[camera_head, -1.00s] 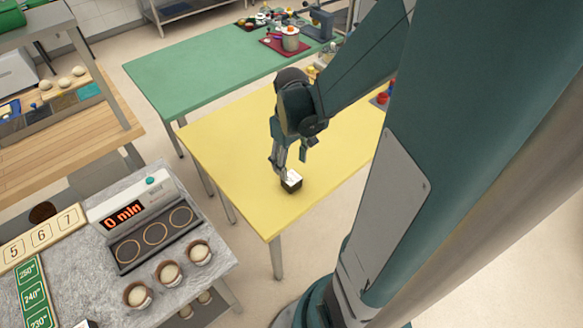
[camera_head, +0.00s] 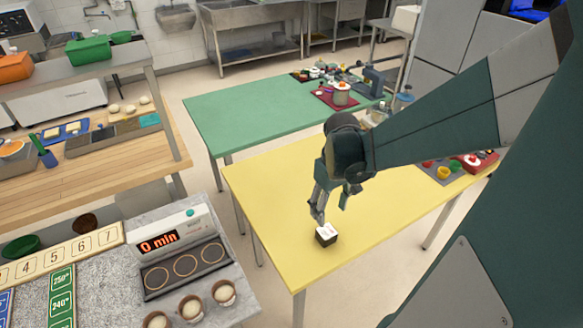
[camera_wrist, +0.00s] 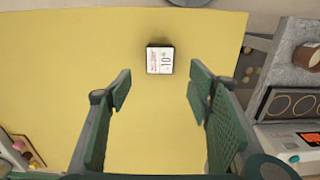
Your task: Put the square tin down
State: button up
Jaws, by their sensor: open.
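The square tin (camera_head: 327,234) is a small dark box with a white printed top. It rests upright on the yellow table (camera_head: 285,190), near its front edge. My gripper (camera_head: 332,203) is open and empty just above and behind the tin in the head view. In the wrist view the tin (camera_wrist: 160,59) lies beyond the gap between the two green fingers (camera_wrist: 160,100), apart from both. Its top print shows there, with "10" readable.
A grey counter (camera_head: 110,285) at lower left holds a timer display reading "0 min" (camera_head: 165,243) and several cups with pale balls. A green table (camera_head: 250,115) stands behind. A mat with coloured pieces (camera_head: 440,172) lies at the yellow table's right. The table around the tin is clear.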

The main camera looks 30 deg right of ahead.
jog(key=shift+a, duration=0.1)
jog(key=s+a+r+t, duration=0.1)
jog(key=a+r+t, duration=0.2)
jog(key=a+r, duration=0.4)
jog(key=a+r+t, duration=0.4)
jog(key=a+r, duration=0.4)
jog(key=a, duration=0.4)
jog(key=shift+s+a+r, duration=0.3)
jog(key=shift+s+a, duration=0.05)
jog(key=shift+a, duration=0.05)
jog(key=shift+o, duration=0.5)
